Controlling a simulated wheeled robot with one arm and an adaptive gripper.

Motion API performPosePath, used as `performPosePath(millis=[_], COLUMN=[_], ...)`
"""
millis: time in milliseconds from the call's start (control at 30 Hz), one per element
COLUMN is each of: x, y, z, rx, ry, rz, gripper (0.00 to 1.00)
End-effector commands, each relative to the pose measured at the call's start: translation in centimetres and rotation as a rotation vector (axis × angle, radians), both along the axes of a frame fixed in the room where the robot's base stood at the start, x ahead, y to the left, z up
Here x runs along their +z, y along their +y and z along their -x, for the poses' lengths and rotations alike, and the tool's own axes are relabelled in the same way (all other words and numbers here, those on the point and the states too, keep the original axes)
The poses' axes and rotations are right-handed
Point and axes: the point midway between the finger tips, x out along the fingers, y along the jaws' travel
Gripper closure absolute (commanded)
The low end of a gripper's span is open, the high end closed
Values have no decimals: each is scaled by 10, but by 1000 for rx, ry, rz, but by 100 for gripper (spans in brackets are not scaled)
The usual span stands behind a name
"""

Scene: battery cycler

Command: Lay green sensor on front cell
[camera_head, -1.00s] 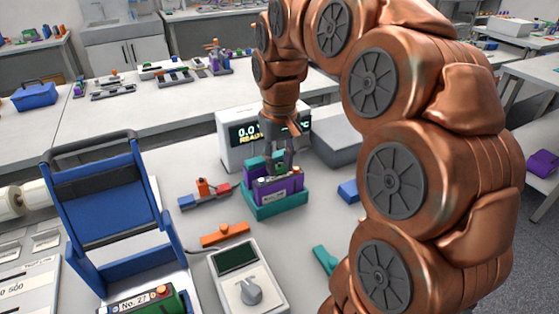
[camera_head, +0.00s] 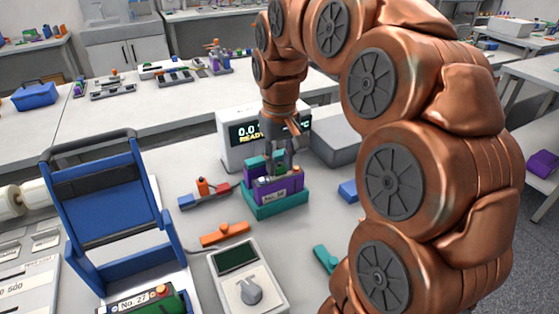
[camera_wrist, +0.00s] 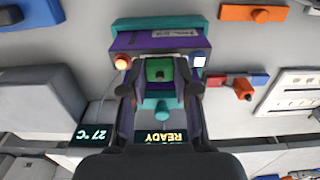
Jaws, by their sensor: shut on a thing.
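A purple cell with a white label (camera_head: 277,188) stands in a teal holder (camera_head: 276,208) on the near bench. In the wrist view, the purple cell (camera_wrist: 150,41) has an orange-lit terminal at one end and a white one at the other. My gripper (camera_wrist: 160,72) is shut on the green sensor (camera_wrist: 159,70), which lies between the fingers over the cell's edge. I cannot tell whether the sensor touches the cell. In the head view, my gripper (camera_head: 281,160) points down at the cell, and the sensor is mostly hidden there.
A white cycler box (camera_head: 235,150) reading READY stands just behind the holder. A blue folding rack (camera_head: 105,190) stands at the left, and a meter (camera_head: 248,275) lies in front. An orange part (camera_head: 225,235), a blue block (camera_head: 348,190) and a teal part (camera_head: 325,258) lie around.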

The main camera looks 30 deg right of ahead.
Motion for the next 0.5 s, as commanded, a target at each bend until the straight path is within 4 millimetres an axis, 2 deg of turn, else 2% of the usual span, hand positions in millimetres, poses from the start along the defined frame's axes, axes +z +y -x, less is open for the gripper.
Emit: performPosePath(millis=[500], x=[-5], y=[0], z=[0], rx=[0], ry=[0], rz=[0], gripper=[100])
